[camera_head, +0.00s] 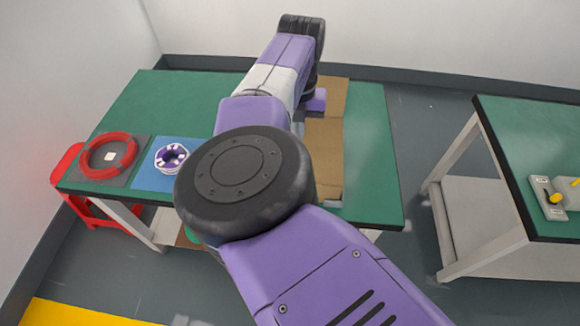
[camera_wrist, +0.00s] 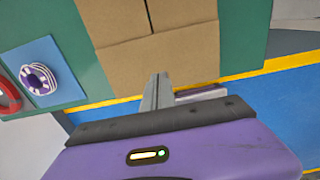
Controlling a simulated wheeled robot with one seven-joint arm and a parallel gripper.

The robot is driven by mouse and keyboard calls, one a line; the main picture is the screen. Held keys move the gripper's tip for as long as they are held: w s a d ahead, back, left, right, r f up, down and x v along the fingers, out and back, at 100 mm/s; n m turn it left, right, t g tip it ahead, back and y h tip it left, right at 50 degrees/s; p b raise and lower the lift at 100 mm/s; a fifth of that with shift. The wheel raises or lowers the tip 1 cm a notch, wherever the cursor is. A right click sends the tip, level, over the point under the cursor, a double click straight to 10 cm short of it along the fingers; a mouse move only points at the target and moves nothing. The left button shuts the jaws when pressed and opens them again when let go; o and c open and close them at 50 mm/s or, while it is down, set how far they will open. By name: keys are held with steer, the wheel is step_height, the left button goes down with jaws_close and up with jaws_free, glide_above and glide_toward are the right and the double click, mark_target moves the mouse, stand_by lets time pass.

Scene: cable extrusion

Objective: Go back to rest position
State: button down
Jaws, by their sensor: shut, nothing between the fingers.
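My gripper (camera_wrist: 157,92) shows in the wrist view with its two grey fingers together and nothing between them. It is over the front edge of the green table, with the cardboard box just beyond the fingertips in the picture. In the head view my purple arm reaches across the green table (camera_head: 375,180) and hides its middle; the fingers cannot be made out there.
A cardboard box (camera_head: 327,150) lies on the table, also in the wrist view (camera_wrist: 160,55). To the left are a red ring (camera_head: 88,163) and a white-purple spool (camera_head: 171,157) on a blue mat (camera_head: 147,180). A red stool (camera_head: 66,168) stands left; a second green table (camera_head: 520,150) stands right.

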steer(key=shift+r+p, duration=0.35)
steer(key=shift+r, duration=0.6)
